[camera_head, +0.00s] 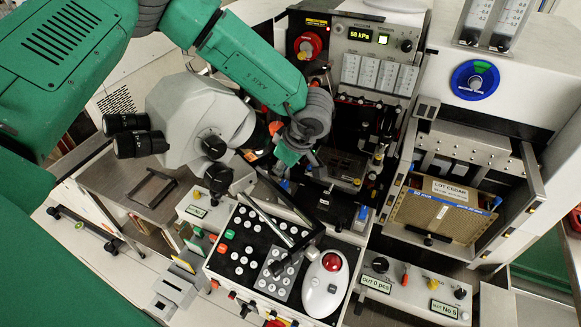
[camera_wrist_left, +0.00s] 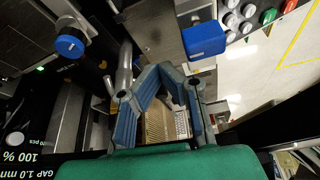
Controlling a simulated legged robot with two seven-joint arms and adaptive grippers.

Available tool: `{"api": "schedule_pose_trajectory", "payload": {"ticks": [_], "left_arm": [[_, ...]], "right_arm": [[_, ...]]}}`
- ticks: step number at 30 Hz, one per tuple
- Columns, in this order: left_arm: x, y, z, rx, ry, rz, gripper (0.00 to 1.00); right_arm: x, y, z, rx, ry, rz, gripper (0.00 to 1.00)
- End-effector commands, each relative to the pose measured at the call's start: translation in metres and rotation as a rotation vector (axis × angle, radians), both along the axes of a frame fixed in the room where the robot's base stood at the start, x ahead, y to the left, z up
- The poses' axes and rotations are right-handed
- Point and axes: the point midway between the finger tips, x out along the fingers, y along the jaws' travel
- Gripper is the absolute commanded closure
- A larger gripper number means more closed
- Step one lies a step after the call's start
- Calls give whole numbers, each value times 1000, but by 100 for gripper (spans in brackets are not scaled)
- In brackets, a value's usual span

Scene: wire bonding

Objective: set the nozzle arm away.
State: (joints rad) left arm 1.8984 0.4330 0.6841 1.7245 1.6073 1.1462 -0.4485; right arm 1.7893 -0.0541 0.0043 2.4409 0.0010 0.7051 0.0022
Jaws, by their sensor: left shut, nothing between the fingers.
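My left gripper (camera_head: 318,168) reaches down from the top of the head view, over the dark work area behind the button panel. In the left wrist view its two blue-grey fingers (camera_wrist_left: 165,75) bend in towards each other and are shut with nothing held. A silver tube (camera_wrist_left: 124,75) stands close beside the left finger in that view; it may be the nozzle arm, but I cannot be sure. A gap between it and the finger is hard to judge. In the head view the gripper and wrist hide part of this area. My right gripper is not in view.
The grey microscope (camera_head: 200,115) stands just left of my forearm. The button panel (camera_head: 240,240) with a white trackball mouse (camera_head: 325,283) lies in front. The lot crate (camera_head: 440,210) is at right. A blue knob (camera_wrist_left: 70,43) and blue block (camera_wrist_left: 204,38) flank the fingers.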

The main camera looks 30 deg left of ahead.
Motion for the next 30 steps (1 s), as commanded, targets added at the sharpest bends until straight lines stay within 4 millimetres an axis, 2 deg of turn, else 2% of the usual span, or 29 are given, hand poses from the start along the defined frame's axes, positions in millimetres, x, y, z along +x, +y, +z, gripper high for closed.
{"api": "schedule_pose_trajectory", "payload": {"ticks": [12, 30], "left_arm": [[-4, 7, 1, 3, -1, -82, 100], [-5, 11, 0, 1, 0, -95, 100]], "right_arm": [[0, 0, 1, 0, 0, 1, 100], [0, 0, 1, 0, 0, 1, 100]]}}
